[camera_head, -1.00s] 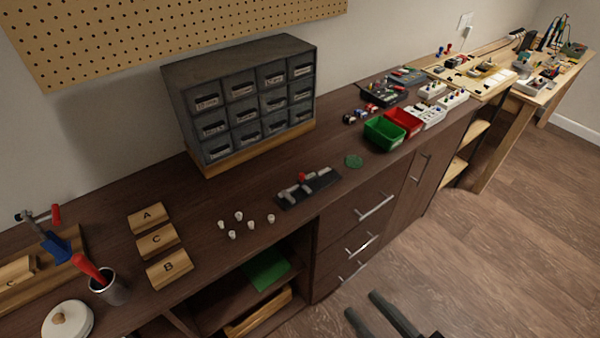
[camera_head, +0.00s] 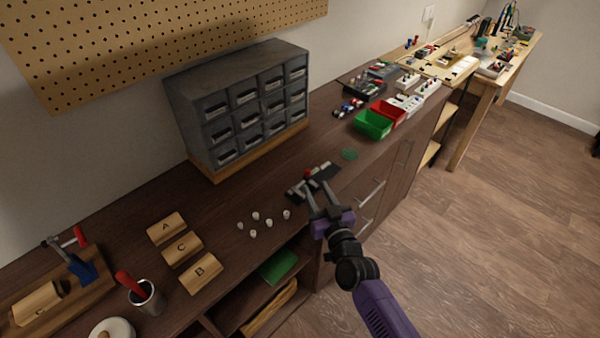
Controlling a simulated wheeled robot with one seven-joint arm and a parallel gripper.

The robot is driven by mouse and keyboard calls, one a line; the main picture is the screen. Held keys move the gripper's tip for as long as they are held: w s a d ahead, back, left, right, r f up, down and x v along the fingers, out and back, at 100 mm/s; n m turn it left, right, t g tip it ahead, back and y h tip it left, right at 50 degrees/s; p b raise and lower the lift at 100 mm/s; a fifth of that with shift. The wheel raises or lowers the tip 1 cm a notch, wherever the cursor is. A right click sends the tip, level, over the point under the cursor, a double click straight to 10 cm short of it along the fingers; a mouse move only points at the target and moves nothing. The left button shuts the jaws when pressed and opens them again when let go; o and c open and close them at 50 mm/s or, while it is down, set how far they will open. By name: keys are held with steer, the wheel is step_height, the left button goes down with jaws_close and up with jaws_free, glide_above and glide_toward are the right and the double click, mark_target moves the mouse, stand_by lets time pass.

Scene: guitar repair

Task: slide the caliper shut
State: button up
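The caliper (camera_head: 319,174) lies on a dark base near the front edge of the brown counter, with grey metal parts and a small red piece (camera_head: 308,173). My gripper (camera_head: 318,189) reaches in from the lower right with its two grey fingers spread apart. The fingertips are over or right at the near side of the caliper and hide part of it. I cannot tell whether they touch it. How far the caliper's jaws stand apart is too small to tell.
Several white knobs (camera_head: 255,215) stand left of the caliper. Wooden blocks A (camera_head: 166,228), C (camera_head: 182,249) and B (camera_head: 201,273) lie further left. A dark drawer cabinet (camera_head: 240,105) stands behind. A green disc (camera_head: 349,154) and a green bin (camera_head: 372,125) are to the right.

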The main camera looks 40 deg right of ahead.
mark_target(309, 173)
steer(key=shift+d+r, duration=0.15)
steer(key=shift+w+d, duration=0.15)
steer(key=shift+w, duration=0.15)
steer(key=b+x, duration=0.1)
steer(key=x, duration=0.4)
steer(key=shift+w+d+b, duration=0.15)
steer(key=shift+w+b, duration=0.25)
steer(key=shift+w+d, duration=0.25)
steer(key=shift+w, duration=0.3)
jaws_close()
stand_by(0.4)
